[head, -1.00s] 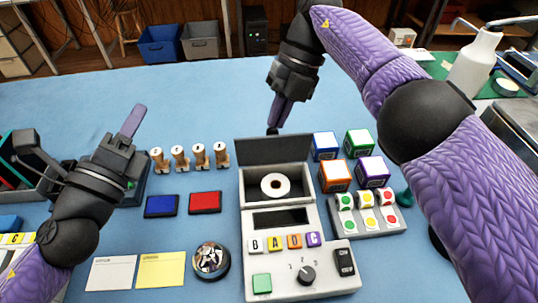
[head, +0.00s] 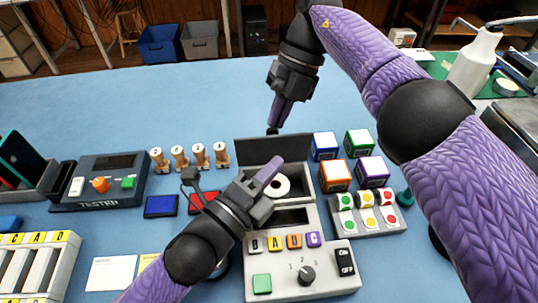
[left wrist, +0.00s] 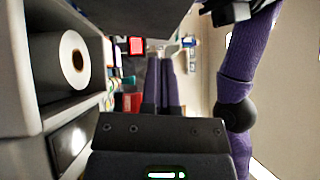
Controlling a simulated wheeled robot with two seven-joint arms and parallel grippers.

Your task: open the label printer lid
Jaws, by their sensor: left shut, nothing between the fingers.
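The label printer (head: 325,252) stands on the blue table in the head view. Its dark lid (head: 290,147) is raised upright at the back, so the white label roll (head: 283,187) shows in the bay; the roll also shows in the left wrist view (left wrist: 72,60). My left gripper (head: 276,163) is shut and empty, above the bay in front of the lid, partly covering the roll. Its two fingers lie together in the left wrist view (left wrist: 160,70). My right gripper (head: 274,124) points down at the lid's top edge, where a small dark piece shows. Its finger gap is not clear.
Several coloured boxes (head: 334,175) and a stand of coloured sticker rolls (head: 366,212) are right of the printer. Wooden stamps (head: 189,157), a blue pad (head: 161,206) and a tester (head: 100,182) lie left. The table behind is clear.

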